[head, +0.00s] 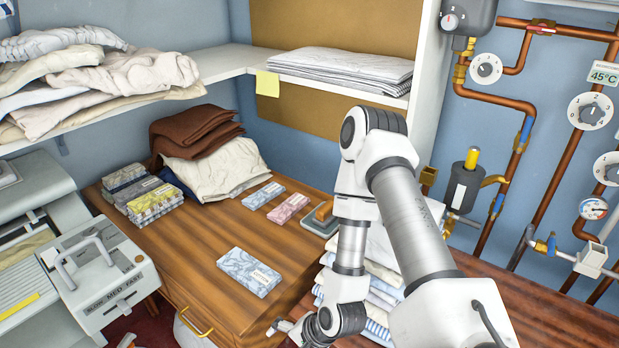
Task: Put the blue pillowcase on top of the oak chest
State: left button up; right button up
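A blue-and-white patterned folded packet (249,272) with a pale label lies flat near the front of the brown wooden chest (195,258). A smaller blue patterned packet (264,195) lies farther back, beside a pink one (288,208). I cannot tell for certain which blue piece is the pillowcase. My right arm reaches in from the lower right, bent in front of the folded linen. Its gripper (283,327) is small and partly hidden at the bottom edge, by the chest's front right side; its opening is unclear. My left gripper is not clearly seen.
Packet stacks (153,203), brown cloth (192,132) and cream cloth (218,168) occupy the chest's back left. A folded-linen stack (380,262) stands right, partly behind my arm. The ironer (98,274) is left; copper pipes (565,165) line the right wall.

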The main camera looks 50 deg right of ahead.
jog(key=s+a+f+n+g+h, duration=0.1)
jog(key=s+a+f+n+g, duration=0.1)
jog(key=s+n, duration=0.3)
jog(key=s+a+f+n+g+h, duration=0.1)
jog(key=s+a+f+n+g, duration=0.2)
jog(key=n, duration=0.8)
notch_tip(320, 180, down, 2)
jog(key=s, duration=0.3)
jog(key=shift+f+g, duration=0.25)
jog(key=shift+g, duration=0.05)
jog(key=shift+w+a, duration=0.1)
jog(key=shift+w, duration=0.05)
